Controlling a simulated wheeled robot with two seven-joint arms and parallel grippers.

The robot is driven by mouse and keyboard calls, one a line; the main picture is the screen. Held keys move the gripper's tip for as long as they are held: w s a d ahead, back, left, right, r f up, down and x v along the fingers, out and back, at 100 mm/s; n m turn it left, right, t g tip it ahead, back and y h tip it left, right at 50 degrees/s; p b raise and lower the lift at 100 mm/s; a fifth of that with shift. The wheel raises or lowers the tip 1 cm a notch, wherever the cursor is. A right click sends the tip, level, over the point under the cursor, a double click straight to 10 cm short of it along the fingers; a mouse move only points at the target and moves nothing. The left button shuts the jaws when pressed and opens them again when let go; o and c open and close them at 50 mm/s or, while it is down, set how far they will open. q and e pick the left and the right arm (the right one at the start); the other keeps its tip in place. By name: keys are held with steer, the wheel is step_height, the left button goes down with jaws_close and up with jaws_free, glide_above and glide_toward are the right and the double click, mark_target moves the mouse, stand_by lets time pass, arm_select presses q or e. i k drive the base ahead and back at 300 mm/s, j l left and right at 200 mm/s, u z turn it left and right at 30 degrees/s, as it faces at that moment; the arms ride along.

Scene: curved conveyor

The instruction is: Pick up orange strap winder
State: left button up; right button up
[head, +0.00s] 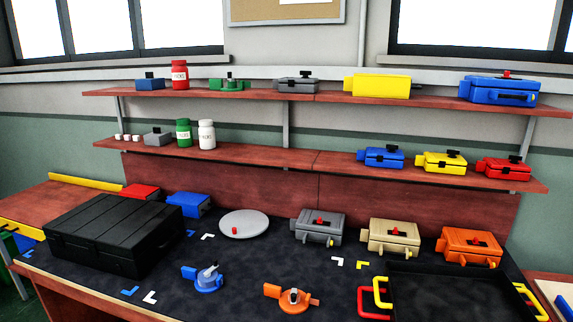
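An orange device with a flat tab on its left and a grey and white middle, which looks like the orange strap winder (293,298), lies on the dark bench mat near the front centre. A similar blue device (207,279) lies to its left, apart from it. Neither of my grippers shows in the head view, so nothing is seen near or touching the orange device.
A large black case (112,235) stands at the left, and a black tray (450,297) with yellow handles is at the right. Grey (319,227), tan (392,237) and orange (469,246) boxes line the back. Two shelves hold jars and boxes. Bare mat surrounds the orange device.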

mark_target(303, 301)
steer(key=z, duration=0.35)
steer(key=k+j+z, duration=0.2)
steer(key=z, duration=0.2)
steer(key=k+j+z, duration=0.2)
steer(key=j+z, duration=0.25)
steer(key=k+j+z, duration=0.1)
steer(key=k+z, duration=0.15)
steer(key=z, duration=0.15)
steer(key=k, duration=0.2)
